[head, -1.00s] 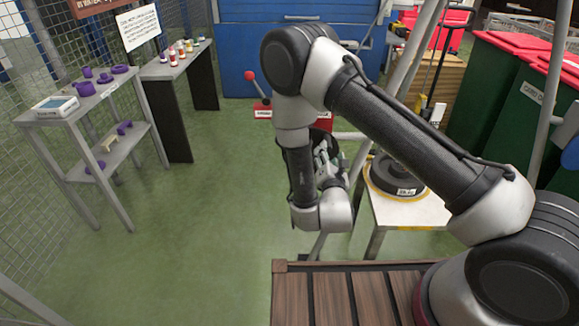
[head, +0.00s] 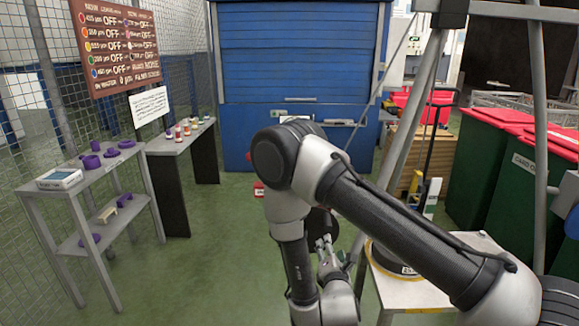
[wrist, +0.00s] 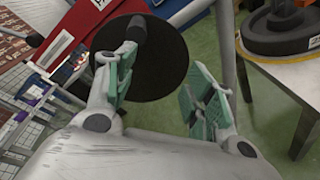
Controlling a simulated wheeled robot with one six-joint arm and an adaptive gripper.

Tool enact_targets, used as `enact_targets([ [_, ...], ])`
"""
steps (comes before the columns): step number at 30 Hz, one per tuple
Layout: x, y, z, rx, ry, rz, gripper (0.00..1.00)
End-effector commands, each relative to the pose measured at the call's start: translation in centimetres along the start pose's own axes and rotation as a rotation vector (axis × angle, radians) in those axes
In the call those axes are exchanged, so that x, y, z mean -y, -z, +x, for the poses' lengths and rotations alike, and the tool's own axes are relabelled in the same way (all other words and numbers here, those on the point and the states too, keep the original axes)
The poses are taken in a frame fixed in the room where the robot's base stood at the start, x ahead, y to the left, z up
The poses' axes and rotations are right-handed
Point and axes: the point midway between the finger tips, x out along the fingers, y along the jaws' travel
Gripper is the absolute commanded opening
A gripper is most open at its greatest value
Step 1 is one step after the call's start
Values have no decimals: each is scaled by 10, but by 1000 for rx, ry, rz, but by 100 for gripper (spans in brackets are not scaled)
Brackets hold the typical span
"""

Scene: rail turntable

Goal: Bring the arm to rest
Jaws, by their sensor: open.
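My gripper (head: 325,243) hangs at the lower middle of the head view, in front of a dark round thing, with my arm bent above it. In the wrist view my gripper (wrist: 163,85) has its two green-padded fingers spread apart, with nothing between them. A black disc (wrist: 172,65) shows behind the fingers, apparently apart from them. My forearm covers part of the white-topped table at the right.
The white-topped table (head: 408,292) bears a dark round base, also seen in the wrist view (wrist: 283,28). Green red-lidded bins (head: 487,165) stand right. A blue shutter (head: 297,60) is behind. Green floor (head: 215,255) at left is clear.

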Motion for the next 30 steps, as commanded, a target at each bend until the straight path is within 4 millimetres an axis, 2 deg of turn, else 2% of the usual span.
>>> enact_targets([
  [3,62,44,-12,-166,285,288,54],
  [5,89,65,-28,-227,467,436,54],
  [6,97,76,-40,-255,582,532,54],
  [8,101,86,-58,-273,755,671,54],
  [11,90,84,-88,-247,1035,880,54],
  [14,65,61,-116,-167,1283,1044,54],
  [17,37,23,-140,-62,1467,1151,54],
  [20,12,-24,-161,55,1594,1227,54],
  [24,-17,-97,-188,220,1693,1312,54],
  [30,-43,-202,-229,416,1702,1435,54],
])
